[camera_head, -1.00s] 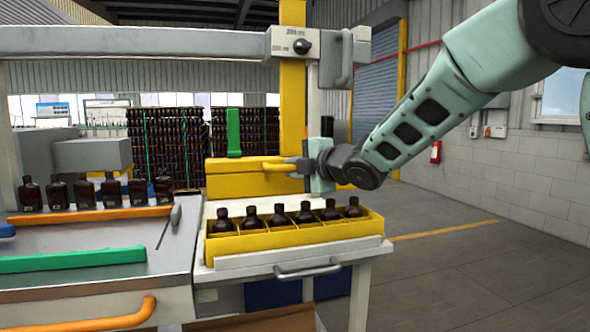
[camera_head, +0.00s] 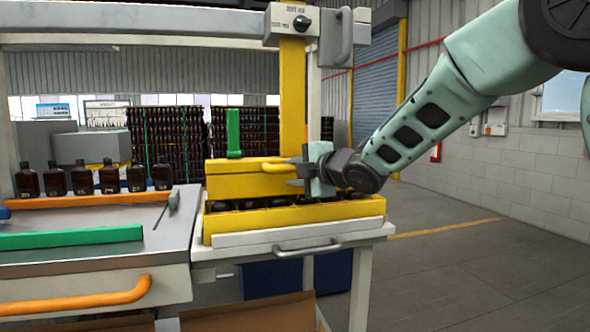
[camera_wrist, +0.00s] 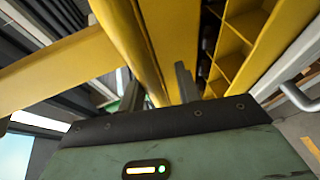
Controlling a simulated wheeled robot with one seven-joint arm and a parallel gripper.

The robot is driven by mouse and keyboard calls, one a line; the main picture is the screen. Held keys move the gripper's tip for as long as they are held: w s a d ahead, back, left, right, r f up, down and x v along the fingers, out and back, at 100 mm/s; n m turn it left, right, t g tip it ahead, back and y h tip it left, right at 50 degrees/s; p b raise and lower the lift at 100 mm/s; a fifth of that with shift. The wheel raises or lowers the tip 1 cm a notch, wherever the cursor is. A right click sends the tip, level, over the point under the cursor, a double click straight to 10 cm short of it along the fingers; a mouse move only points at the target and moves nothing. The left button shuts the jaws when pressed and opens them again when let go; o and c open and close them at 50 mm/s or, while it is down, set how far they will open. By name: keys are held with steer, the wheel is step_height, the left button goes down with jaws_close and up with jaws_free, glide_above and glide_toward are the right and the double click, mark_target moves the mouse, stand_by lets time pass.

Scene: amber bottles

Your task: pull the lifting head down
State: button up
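The lifting head is a wide yellow box (camera_head: 245,181) on a yellow upright post, with a yellow handle (camera_head: 274,167) on its front. It sits low over the yellow crate (camera_head: 290,225), its underside close to the crate's rim. The dark bottles in the crate are mostly hidden under it; whether it touches them I cannot tell. My gripper (camera_head: 297,171) is at the right end of the handle. In the wrist view, its two fingers (camera_wrist: 160,92) stand on either side of a yellow bar, seemingly closed on it.
A white stand with a grey pull handle (camera_head: 307,246) carries the crate. At left, several amber bottles (camera_head: 80,182) stand in a row behind an orange strip (camera_head: 88,200), on a bench with a green bar (camera_head: 70,237). The floor at right is clear.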

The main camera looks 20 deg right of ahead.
steer(key=shift+o, duration=0.3)
steer(key=shift+r, duration=0.1)
steer(key=shift+s+d+r, duration=0.1)
steer(key=shift+s+d, duration=0.05)
steer(key=shift+s, duration=0.1)
steer(key=v, duration=1.6)
steer(key=shift+s, duration=0.35)
steer(key=shift+d, duration=0.1)
